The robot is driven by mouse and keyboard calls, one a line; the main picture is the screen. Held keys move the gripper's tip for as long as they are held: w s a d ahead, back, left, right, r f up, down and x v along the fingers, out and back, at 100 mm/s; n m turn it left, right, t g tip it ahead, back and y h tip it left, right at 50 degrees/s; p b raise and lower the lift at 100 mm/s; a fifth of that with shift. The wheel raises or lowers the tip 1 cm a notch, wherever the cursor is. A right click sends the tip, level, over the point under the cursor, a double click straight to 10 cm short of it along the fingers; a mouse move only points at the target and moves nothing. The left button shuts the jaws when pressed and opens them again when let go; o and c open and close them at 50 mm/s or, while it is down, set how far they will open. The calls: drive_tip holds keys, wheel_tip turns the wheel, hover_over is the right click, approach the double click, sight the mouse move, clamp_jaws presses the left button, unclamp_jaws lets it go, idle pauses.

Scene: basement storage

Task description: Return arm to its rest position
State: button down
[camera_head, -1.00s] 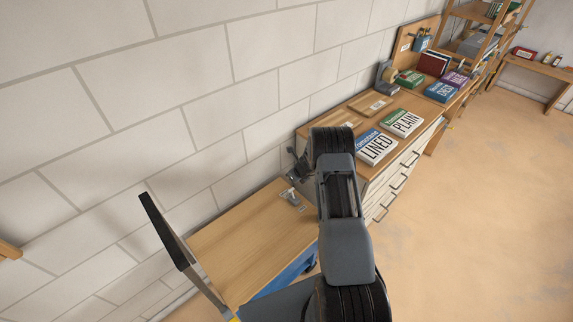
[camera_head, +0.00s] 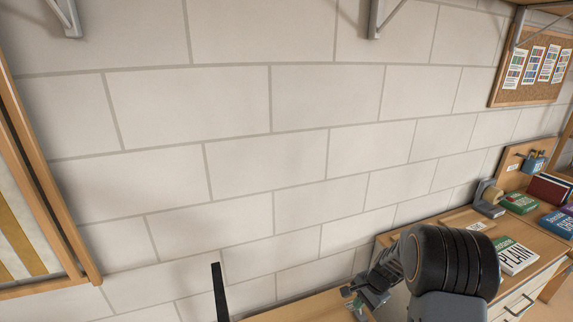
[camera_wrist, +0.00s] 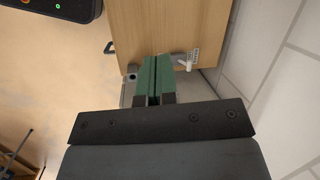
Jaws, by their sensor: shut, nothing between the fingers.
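My gripper (camera_head: 355,301) shows at the bottom of the head view, at the end of my dark, bent arm, left of the drawer bench. In the wrist view its green fingers (camera_wrist: 155,76) are pressed together with nothing between them. Below the fingers is a wooden top (camera_wrist: 165,30), with a small grey and white fitting (camera_wrist: 186,59) just right of the fingertips. The fingers look apart from it, though the height gap is hard to judge.
A drawer bench (camera_head: 522,296) stands at the right, bearing a PLAIN book (camera_head: 515,256), a tape dispenser (camera_head: 489,198) and other books. A block wall (camera_head: 270,150) fills the middle. A wooden frame (camera_head: 45,165) is at the left; wall brackets (camera_head: 383,18) are above.

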drive_tip(key=s+a+r+n+t+h, duration=0.1)
drive_tip(key=s+a+r+n+t, duration=0.1)
drive_tip(key=s+r+n, duration=0.4)
drive_tip(key=s+a+r+n+t+h, duration=0.2)
drive_tip(key=s+r+n, duration=0.3)
drive_tip(key=s+r, duration=0.6)
wheel_tip(320, 180, up, 5)
drive_tip(key=shift+s+a+r+n+b, duration=0.2)
drive_tip(key=shift+s+a+n+b, duration=0.25)
drive_tip(key=shift+a, duration=0.3)
